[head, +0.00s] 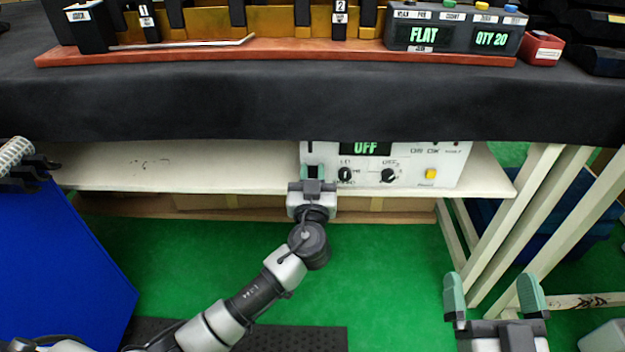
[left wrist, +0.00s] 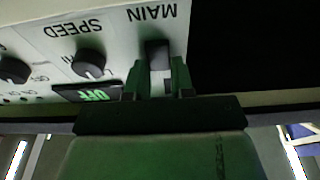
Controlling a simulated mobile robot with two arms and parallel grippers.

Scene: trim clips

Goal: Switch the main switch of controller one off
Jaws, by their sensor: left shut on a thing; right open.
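A white controller (head: 455,160) stands on the shelf under the bench, its top hidden by the black cover. Its display (head: 366,148) reads OFF in green. My left gripper (head: 312,174) is at the left end of its front panel. The left wrist view shows the panel upside down, with the dark main switch (left wrist: 157,53) below the word MAIN. The green fingers of my left gripper (left wrist: 159,80) are shut on this switch and partly hide it. My right gripper (head: 492,297) is open and empty at the lower right, away from the controller. No controller number is readable.
The panel also has a speed knob (head: 345,174), a second knob (head: 388,175) and a yellow button (head: 431,174). The shelf (head: 180,168) left of the controller is bare. Pale bench legs (head: 520,220) stand at the right. A blue panel (head: 60,260) stands at the left.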

